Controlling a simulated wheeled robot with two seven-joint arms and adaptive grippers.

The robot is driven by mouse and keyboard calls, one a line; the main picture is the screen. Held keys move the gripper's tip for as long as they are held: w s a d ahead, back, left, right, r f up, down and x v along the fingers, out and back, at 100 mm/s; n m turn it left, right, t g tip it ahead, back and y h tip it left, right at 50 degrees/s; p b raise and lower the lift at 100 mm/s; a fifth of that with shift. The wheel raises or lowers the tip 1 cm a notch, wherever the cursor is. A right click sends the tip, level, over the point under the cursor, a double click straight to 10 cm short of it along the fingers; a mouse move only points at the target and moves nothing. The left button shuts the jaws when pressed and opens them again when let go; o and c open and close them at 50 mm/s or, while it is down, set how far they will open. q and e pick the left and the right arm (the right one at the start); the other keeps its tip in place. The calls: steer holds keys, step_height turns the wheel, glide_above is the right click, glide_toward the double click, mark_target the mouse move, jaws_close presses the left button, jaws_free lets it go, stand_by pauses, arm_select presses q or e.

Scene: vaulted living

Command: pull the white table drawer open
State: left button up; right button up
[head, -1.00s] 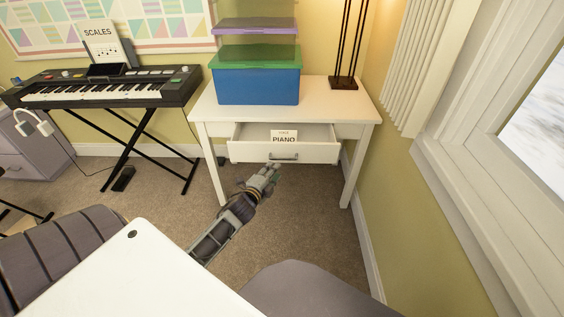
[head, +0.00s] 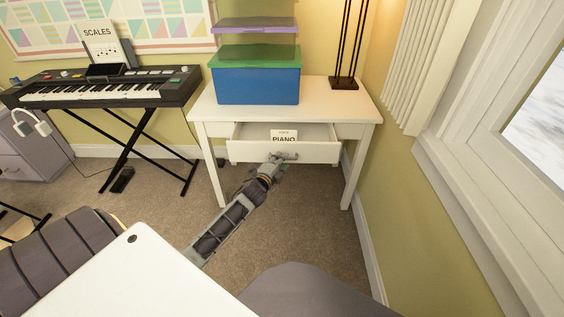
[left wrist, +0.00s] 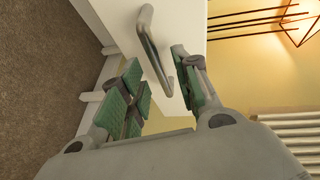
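The white table (head: 345,103) stands against the far wall in the head view. Its drawer (head: 240,152) is partly pulled out, and a paper or book marked PIANO (head: 284,135) shows inside. My left gripper (head: 280,162) is at the drawer front and covers part of the handle. In the left wrist view, the green-padded fingers of the left gripper (left wrist: 157,68) are apart. The metal bar handle (left wrist: 150,36) passes between them, with a visible gap to the left finger. My right gripper is not in view.
A blue box with a green lid (head: 257,83) sits on the table, beside a dark lamp base (head: 343,83). A keyboard on a stand (head: 110,88) is at left. A white tabletop (head: 150,270) and grey chairs are in the foreground.

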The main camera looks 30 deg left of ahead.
arm_select(q)
steer(key=shift+x, duration=0.85)
steer(key=shift+s, duration=0.1)
jaws_close()
